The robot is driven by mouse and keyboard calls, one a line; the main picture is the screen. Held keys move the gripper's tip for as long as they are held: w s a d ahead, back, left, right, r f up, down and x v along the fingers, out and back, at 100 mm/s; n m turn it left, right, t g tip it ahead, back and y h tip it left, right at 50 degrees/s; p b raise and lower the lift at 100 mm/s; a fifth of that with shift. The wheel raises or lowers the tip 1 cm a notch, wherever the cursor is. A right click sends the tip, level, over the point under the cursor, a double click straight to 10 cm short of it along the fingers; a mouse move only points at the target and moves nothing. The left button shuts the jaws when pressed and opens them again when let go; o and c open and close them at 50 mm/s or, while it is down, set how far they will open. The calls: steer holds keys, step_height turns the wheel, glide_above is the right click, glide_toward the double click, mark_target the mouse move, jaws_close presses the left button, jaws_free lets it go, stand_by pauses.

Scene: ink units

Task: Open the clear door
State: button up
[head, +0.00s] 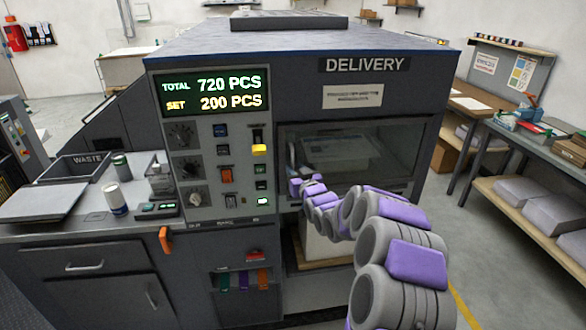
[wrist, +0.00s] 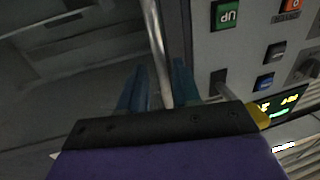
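The clear door (head: 352,155) is a see-through panel in the dark machine front, under the DELIVERY sign, and looks shut. A shiny metal bar (wrist: 155,40), apparently the door's handle, runs down the wrist view. My gripper (head: 295,187) is at the door's left edge, beside the control panel. In the wrist view, the two bluish fingers of my gripper (wrist: 160,85) stand apart on either side of the bar, with small gaps showing. My gripper hides the handle's lower part, and whether a finger touches it is unclear.
The control panel (head: 215,165) with buttons and knobs is close on the left; a green button (wrist: 227,14) shows near the fingers. An opening with a pale stack (head: 322,245) lies below the door. A shelved workbench (head: 530,150) stands right, with clear floor between.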

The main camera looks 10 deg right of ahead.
steer(key=shift+w+a, duration=0.25)
steer(key=shift+w, duration=0.4)
steer(key=shift+w+a, duration=0.2)
steer(key=shift+w, duration=0.4)
jaws_close()
